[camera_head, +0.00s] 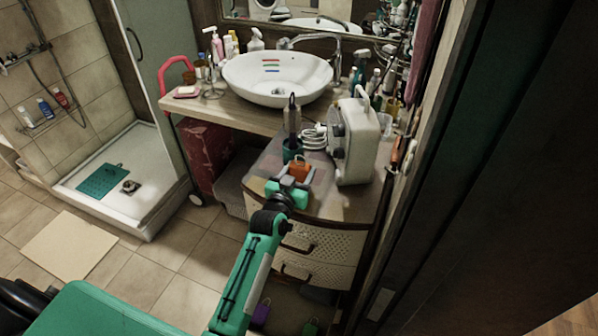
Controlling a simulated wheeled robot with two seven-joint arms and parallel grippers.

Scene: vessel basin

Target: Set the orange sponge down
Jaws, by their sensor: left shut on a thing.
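The orange sponge (299,168) is a small block between the fingers of my left gripper (296,178). The gripper is shut on it. They are over the front part of the low drawer cabinet's top (338,207). I cannot tell whether the sponge touches that top or hangs just above it. The gripper hides the sponge's near lower part. My right gripper is not in view.
A white boxy appliance (357,143) with a coiled cable (313,138) stands behind and right of the gripper. The white basin (277,77) is farther back. The cabinet's front right is clear.

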